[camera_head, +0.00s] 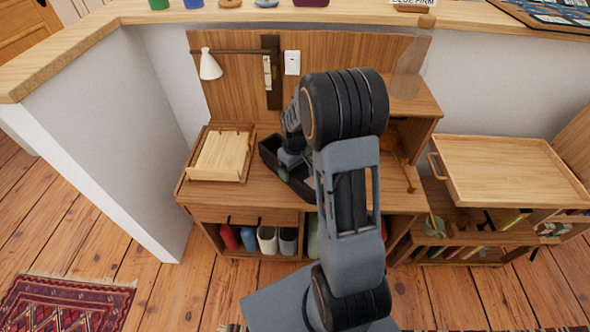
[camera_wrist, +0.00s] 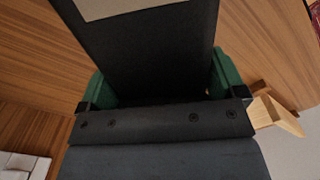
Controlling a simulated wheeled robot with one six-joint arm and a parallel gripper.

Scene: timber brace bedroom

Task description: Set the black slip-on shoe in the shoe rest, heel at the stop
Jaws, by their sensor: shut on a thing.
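The black slip-on shoe (camera_wrist: 150,55) fills the upper middle of the wrist view, with a beige patch at the top edge. My gripper (camera_wrist: 155,85) is shut on it, one green fingertip on each side. In the head view my gripper (camera_head: 287,172) is over the right-middle of the wooden desk, largely hidden by my arm. A dark, rimmed shape (camera_head: 268,150) shows around it; I cannot tell how much of this is the shoe. A pale wooden rest with low rails (camera_head: 222,155), apparently the shoe rest, sits on the desk left of my gripper, apart from it.
A white lamp (camera_head: 210,65) hangs from the back panel above the rest. A raised shelf (camera_head: 412,98) and a thin upright stick stand right of my arm. Several bottles and cups are under the desk (camera_head: 190,190). A wooden tray (camera_head: 500,165) is at the right.

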